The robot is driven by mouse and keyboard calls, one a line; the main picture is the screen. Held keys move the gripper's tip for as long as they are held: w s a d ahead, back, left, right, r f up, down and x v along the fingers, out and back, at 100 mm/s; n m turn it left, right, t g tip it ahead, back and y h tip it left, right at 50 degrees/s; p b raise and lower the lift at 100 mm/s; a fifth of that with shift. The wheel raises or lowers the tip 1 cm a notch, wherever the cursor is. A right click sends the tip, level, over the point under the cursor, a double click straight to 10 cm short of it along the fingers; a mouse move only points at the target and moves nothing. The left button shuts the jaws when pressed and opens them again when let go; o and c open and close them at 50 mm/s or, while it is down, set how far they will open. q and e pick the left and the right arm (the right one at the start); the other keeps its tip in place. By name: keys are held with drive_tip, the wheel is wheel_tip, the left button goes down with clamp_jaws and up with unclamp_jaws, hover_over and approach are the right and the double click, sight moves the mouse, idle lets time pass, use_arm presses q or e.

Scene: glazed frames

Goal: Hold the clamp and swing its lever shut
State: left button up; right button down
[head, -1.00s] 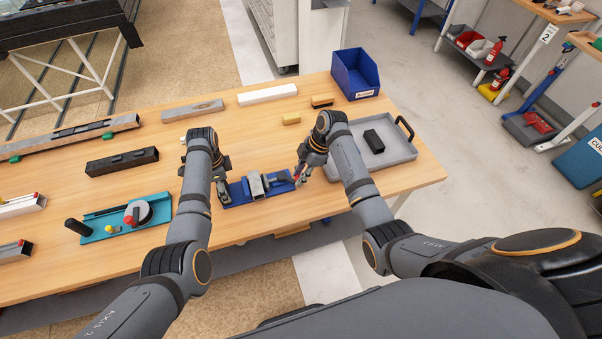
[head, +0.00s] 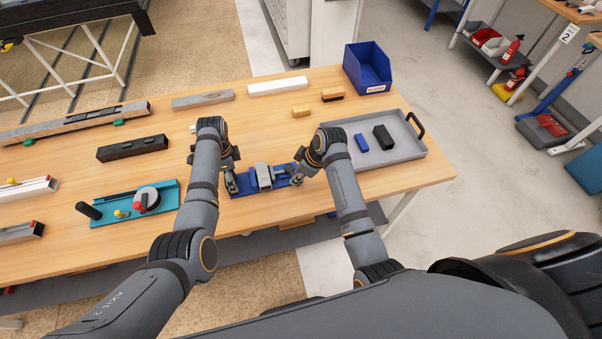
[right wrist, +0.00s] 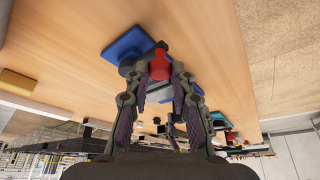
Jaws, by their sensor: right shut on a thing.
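The clamp (head: 264,176) is a grey metal body on a blue base plate (head: 246,189), lying near the table's front edge. The right wrist view also shows part of a blue plate (right wrist: 126,42). My right gripper (head: 297,179) is at the clamp's right end. In the right wrist view, it (right wrist: 158,78) is shut on the lever's red grip (right wrist: 158,62), which sits between the fingers. My left gripper (head: 231,183) is at the base's left end. Its fingers are small and partly hidden, so I cannot tell whether they hold it.
A grey tray (head: 408,156) with a blue block (head: 361,142) and a black block (head: 383,137) is to the right. A blue bin (head: 367,68) stands behind. A teal fixture (head: 170,197) is left of my left arm. Bars and small blocks lie farther back.

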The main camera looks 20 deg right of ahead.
drive_tip(key=shift+a, duration=0.15)
idle(0.3)
drive_tip(key=c, duration=1.2)
unclamp_jaws()
drive_tip(key=shift+o, duration=0.2)
